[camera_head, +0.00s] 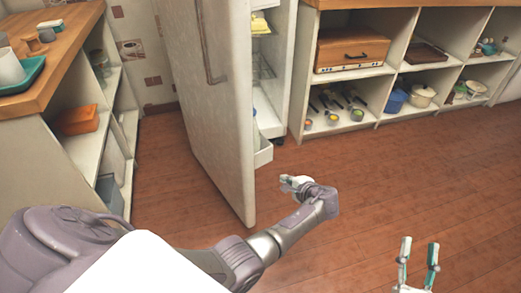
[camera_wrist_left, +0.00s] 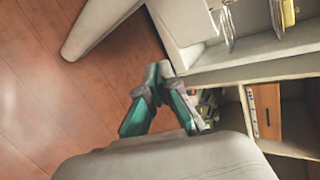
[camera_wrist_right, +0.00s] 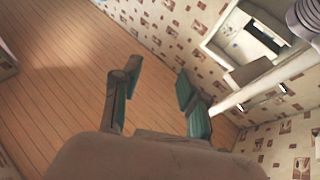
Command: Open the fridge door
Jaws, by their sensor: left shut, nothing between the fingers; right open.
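The white fridge door (camera_head: 208,110) stands swung well open, with its grey handle (camera_head: 207,45) on the face turned to the left. The fridge interior (camera_head: 265,65) shows to the right of the door, with shelves and a low white bin. My left gripper (camera_head: 290,184) is shut and empty, to the right of the door's free edge and in front of the opening. In the left wrist view my left gripper (camera_wrist_left: 158,75) points between the door edge (camera_wrist_left: 95,25) and the fridge. My right gripper (camera_head: 419,246) is open and empty above the floor, also in the right wrist view (camera_wrist_right: 157,75).
A wooden-topped counter (camera_head: 60,50) with open shelves stands at the left, holding a teal tray and cups. Low white shelving (camera_head: 395,75) with a brown box, pots and utensils runs right of the fridge. The wooden floor (camera_head: 430,160) is clear.

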